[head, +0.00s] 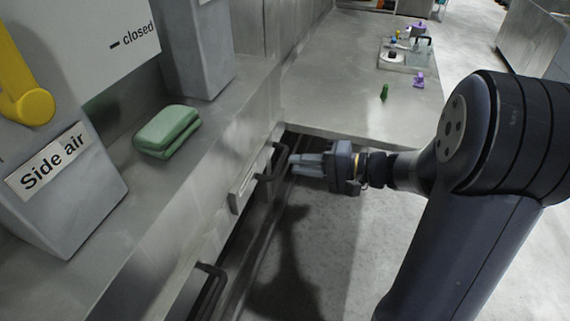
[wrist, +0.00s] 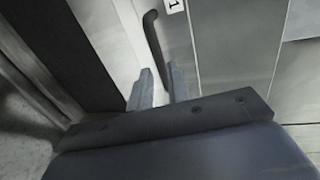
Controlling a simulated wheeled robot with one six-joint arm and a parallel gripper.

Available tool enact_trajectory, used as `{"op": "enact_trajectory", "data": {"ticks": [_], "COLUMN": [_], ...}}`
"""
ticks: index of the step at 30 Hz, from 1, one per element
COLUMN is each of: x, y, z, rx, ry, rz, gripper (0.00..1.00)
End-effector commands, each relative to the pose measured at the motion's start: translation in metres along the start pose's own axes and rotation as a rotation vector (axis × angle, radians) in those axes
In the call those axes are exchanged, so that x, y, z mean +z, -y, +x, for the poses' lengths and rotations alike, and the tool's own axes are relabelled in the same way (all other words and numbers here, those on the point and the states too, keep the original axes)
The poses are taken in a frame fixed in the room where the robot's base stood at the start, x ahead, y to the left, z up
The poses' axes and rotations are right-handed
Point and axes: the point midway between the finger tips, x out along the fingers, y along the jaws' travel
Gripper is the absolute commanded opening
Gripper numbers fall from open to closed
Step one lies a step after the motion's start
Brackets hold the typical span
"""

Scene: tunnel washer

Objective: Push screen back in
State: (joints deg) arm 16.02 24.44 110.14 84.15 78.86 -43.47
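The screen front (head: 243,187) is a pale metal panel low on the machine's side, with a dark bar handle (head: 268,166). In the wrist view the same dark handle (wrist: 153,35) stands on a pale panel beside a label reading "1" (wrist: 175,5). My gripper (head: 293,164) is just right of the handle and points at it. Its two fingers (wrist: 159,88) are apart with nothing held between them; the handle's lower end shows beyond the gap. I cannot tell whether they touch the handle. How far the screen stands out is unclear.
A second dark handle (head: 210,287) sits nearer me. A folded green cloth (head: 167,131) lies on the ledge above. A grey counter (head: 345,110) with a tray (head: 405,58) and small items is at the back. Open floor (head: 330,270) lies right of the machine.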

Motion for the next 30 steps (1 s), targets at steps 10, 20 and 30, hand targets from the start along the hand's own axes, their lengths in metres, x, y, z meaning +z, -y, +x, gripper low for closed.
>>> {"op": "enact_trajectory", "data": {"ticks": [10,20,30], "x": [0.0,0.0,0.0], "y": [-0.001,0.0,0.001], "z": [-0.044,-0.049,-0.033], "rx": [0.0,-0.001,-0.001], "ry": [-0.002,0.0,0.004], "rz": [0.0,0.001,0.001], "gripper": [0.17,0.17,0.17]}}
